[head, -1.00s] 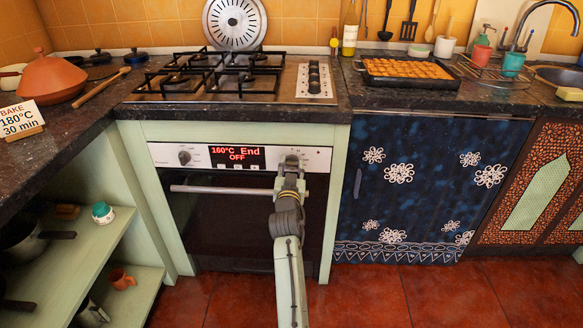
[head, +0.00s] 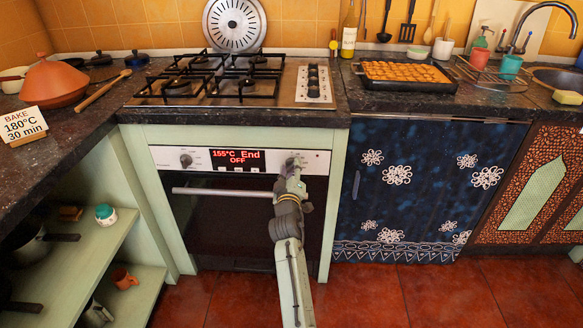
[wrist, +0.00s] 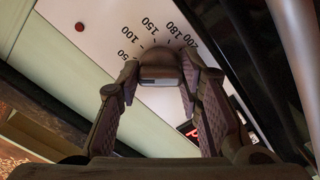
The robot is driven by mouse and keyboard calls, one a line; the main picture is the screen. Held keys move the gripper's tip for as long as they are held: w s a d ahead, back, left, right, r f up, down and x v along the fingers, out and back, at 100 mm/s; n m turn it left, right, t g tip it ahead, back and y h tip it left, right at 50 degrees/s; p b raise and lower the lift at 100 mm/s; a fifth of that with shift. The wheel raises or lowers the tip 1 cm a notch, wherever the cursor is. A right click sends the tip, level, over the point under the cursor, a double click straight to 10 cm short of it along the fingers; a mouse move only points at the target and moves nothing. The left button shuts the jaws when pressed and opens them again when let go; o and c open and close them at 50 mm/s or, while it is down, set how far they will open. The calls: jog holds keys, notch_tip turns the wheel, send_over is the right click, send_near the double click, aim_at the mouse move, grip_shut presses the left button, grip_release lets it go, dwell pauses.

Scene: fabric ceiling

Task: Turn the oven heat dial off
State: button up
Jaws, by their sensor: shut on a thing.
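The oven (head: 245,215) is set in a pale green cabinet under the hob. Its display (head: 237,160) reads "155°C End OFF". My gripper (head: 292,168) is at the right part of the oven panel, on the heat dial. In the wrist view my gripper (wrist: 160,85) has its two fingers on either side of the dark round heat dial (wrist: 158,62), shut on it. The printed scale around the dial shows 50, 100, 150, 180 and 200. The dial's pointer mark is not clear. A second knob (head: 186,160) is at the left of the panel.
The oven door handle (head: 222,192) runs just below the panel. A card (head: 24,124) reading "BAKE 180°C 30 min" stands on the left counter. A tray of baked pieces (head: 405,73) sits right of the hob (head: 220,90).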

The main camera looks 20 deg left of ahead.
jog(key=n+p, duration=0.1)
jog(key=n, duration=0.2)
jog(key=shift+r+n+p, duration=0.2)
jog(key=shift+n+p, duration=0.1)
jog(key=shift+p, duration=0.1)
jog(key=n+p, duration=0.2)
jog(key=n, duration=0.2)
jog(key=shift+f, duration=0.1)
jog(key=shift+n, duration=0.4)
jog(key=o, duration=1.2)
jog(key=shift+c, duration=0.2)
jog(key=v, duration=1.2)
